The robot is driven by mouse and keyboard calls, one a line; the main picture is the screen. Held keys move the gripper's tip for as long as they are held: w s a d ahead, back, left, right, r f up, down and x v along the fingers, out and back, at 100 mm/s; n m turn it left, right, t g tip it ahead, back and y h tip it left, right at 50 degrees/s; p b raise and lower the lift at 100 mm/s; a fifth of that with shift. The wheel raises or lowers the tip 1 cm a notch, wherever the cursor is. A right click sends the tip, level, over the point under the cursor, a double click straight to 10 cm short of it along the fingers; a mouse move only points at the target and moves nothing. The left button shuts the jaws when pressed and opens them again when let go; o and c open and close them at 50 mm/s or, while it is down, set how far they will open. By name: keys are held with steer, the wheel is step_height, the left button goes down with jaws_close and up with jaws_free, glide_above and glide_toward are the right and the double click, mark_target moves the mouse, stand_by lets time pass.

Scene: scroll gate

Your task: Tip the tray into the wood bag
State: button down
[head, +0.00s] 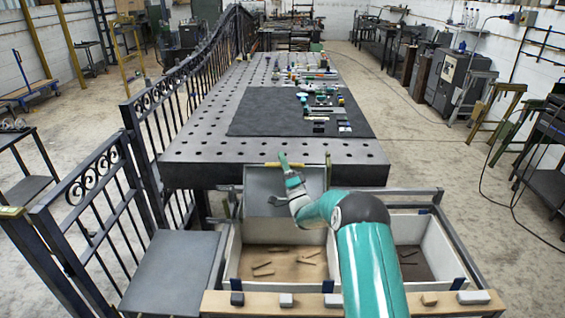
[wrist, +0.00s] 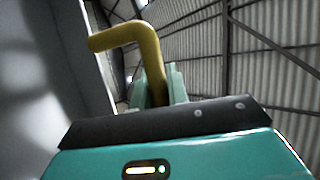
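The grey tray (head: 262,184) stands tilted up steeply at the back edge of the left bag, with its flat face towards the head camera. I see nothing lying on that face. Its yellow handle (head: 268,164) is at the top edge. My gripper (head: 284,161) is at the handle; in the wrist view the bent yellow handle (wrist: 148,62) runs between the teal fingers (wrist: 165,88), which look closed on it.
A second white-walled bag (head: 437,238) with dark pieces (head: 408,257) is on the right. A wooden rail (head: 385,302) with small blocks runs along the front. A grey plate (head: 172,272) and a black iron gate (head: 110,185) stand left. The perforated table (head: 200,145) lies behind.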

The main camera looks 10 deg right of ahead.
steer(key=shift+s+a+r, duration=0.3)
steer(key=shift+a+r, duration=0.1)
steer(key=shift+r, duration=0.1)
steer(key=c, duration=1.6)
jaws_free()
steer(key=shift+s+a+r, duration=0.1)
steer(key=shift+s+r, duration=0.05)
steer(key=shift+r, duration=0.05)
steer(key=shift+o, duration=1.2)
steer(key=shift+s+r+n, duration=0.2)
steer(key=shift+s+n, duration=0.05)
steer(key=shift+n, duration=0.05)
steer(key=shift+w+f, duration=0.4)
steer(key=shift+w, duration=0.05)
steer(key=shift+s, duration=0.2)
steer(key=shift+d, duration=0.25)
steer(key=shift+w+f, duration=0.1)
steer(key=shift+f, duration=0.05)
